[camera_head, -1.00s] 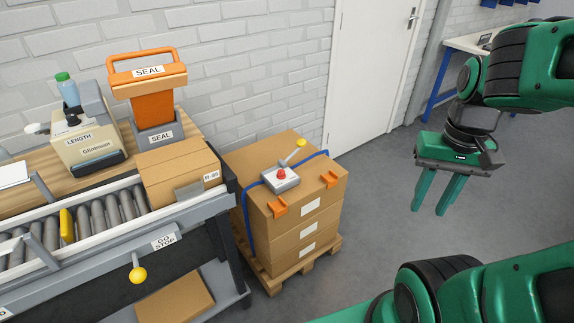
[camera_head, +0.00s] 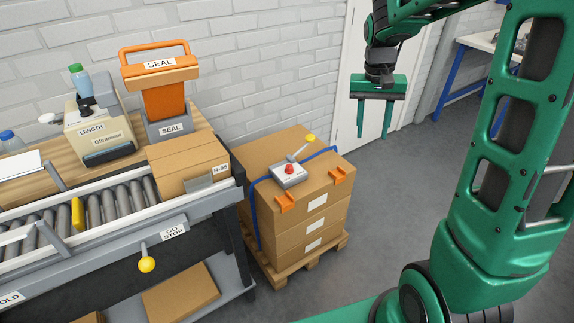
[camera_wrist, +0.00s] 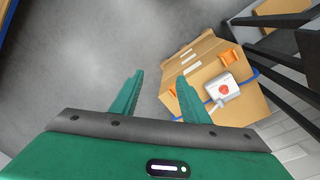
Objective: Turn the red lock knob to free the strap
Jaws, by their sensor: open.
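The red lock knob (camera_head: 289,169) sits on a small grey tensioner (camera_head: 287,180) on top of the stacked cartons. A lever with a yellow ball end (camera_head: 310,138) rises from the tensioner. A blue strap (camera_head: 254,212) runs over the stack and down its side. In the wrist view the red knob (camera_wrist: 222,89) and the tensioner lie to the right, beyond the right fingertip. My gripper (camera_head: 374,137) is open and empty, fingers pointing down, up and to the right of the stack in the head view. Its fingers also show in the wrist view (camera_wrist: 160,85).
The cartons (camera_head: 315,228) stand on a wooden pallet (camera_head: 318,259) with orange corner guards (camera_head: 337,175). A roller conveyor (camera_head: 115,205) with a carton (camera_head: 187,168) and an orange sealer (camera_head: 162,95) is at left. Floor right of the stack is clear.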

